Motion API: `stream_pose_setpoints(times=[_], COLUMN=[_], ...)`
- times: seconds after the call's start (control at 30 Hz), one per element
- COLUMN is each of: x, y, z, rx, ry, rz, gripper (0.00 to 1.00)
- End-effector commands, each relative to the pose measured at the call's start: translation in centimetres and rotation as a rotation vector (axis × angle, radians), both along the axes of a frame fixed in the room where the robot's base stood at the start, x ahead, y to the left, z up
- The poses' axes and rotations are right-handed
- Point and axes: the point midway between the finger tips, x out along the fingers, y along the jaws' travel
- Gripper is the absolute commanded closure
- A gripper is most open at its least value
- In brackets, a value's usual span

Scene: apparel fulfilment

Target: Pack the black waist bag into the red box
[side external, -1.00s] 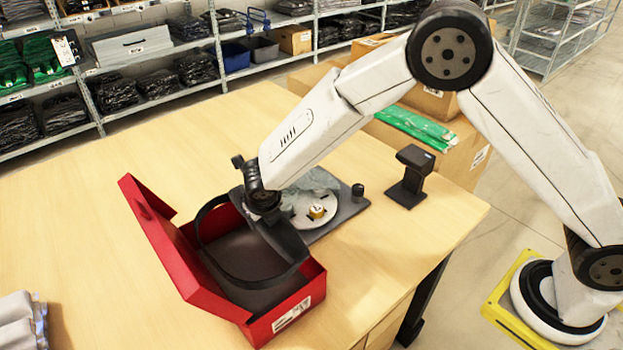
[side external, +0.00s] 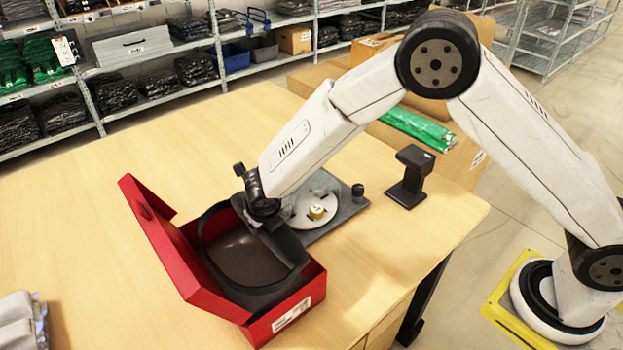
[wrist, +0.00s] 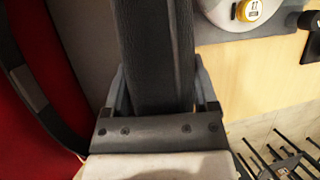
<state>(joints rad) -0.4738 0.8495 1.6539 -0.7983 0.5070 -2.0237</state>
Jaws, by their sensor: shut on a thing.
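The red box (side external: 305,318) stands open on the table, its lid tilted up on the left side. The black waist bag (side external: 250,262) is inside the box opening, with its strap loop rising above the rim at the back. My gripper (side external: 272,222) is over the box's back right edge, pointing down. In the wrist view my gripper (wrist: 160,95) is shut on the black waist bag (wrist: 155,45), with a finger on each side of the dark padded part. Part of the strap and red box also show at the left there. The fingertips are hidden in the side view.
A grey plate with a round white dial (side external: 312,210) lies right behind the box. A black scanner stand (side external: 410,175) is on the table to the right. Folded grey cloth (side external: 22,322) lies at the lower left. The table's left and back are clear.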

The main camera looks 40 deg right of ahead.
Motion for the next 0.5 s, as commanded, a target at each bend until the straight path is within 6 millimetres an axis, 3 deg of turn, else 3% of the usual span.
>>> stream_pose_setpoints(times=[0.5], x=[0.05], y=[0.03], z=[-0.8], rx=[0.001], ry=[-0.002], rz=[0.001], gripper=[0.93])
